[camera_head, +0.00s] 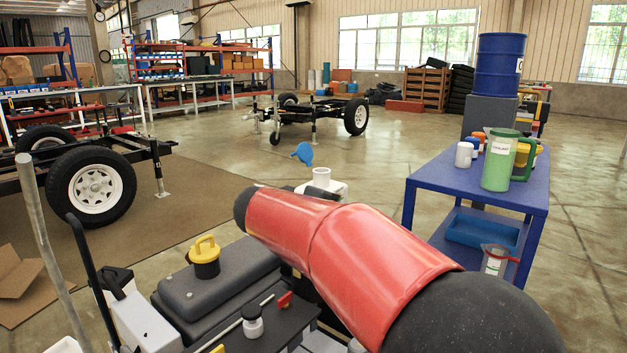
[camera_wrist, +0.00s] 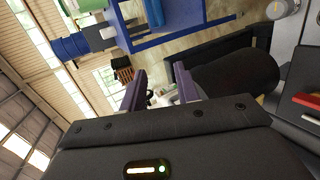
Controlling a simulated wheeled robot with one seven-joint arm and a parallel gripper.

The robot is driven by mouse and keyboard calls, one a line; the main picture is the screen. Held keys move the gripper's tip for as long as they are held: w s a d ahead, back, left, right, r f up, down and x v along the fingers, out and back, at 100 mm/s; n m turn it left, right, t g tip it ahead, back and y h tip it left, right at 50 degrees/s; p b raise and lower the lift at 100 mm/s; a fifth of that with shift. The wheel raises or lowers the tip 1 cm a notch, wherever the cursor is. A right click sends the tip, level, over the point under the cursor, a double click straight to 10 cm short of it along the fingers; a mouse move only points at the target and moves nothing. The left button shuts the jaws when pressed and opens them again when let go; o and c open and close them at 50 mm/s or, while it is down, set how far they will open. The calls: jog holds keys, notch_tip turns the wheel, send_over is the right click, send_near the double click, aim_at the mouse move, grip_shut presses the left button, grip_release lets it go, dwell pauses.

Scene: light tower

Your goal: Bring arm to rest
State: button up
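My arm, in red and black, reaches across the lower middle of the head view, over dark equipment. My gripper is hidden in the head view. In the wrist view my gripper (camera_wrist: 159,78) shows two purple-grey fingers standing apart, with only distant background between them. It is open and empty.
A blue cart (camera_head: 440,181) with a green-handled jug (camera_head: 497,162) and small containers stands right of my arm. A dark grey box (camera_head: 215,285) with a yellow-capped fitting (camera_head: 205,262) lies left of it. A wheeled trailer (camera_head: 322,112) stands farther back. Open floor lies between.

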jog(key=s+d+f+m+g+y, duration=0.2)
jog(key=s+d+f, duration=0.1)
jog(key=s+d, duration=0.4)
jog(key=s+d+f+m+g+y, duration=0.2)
jog(key=s+d+y, duration=0.15)
jog(key=s, duration=0.55)
jog(key=s+f+m+y, duration=0.2)
jog(key=s+f, duration=0.1)
jog(key=s, duration=0.4)
jog(key=s+f+m+y, duration=0.2)
jog(key=s+f+m, duration=0.1)
jog(key=s, duration=0.4)
jog(key=shift+f+t, duration=0.4)
jog(key=shift+f, duration=0.3)
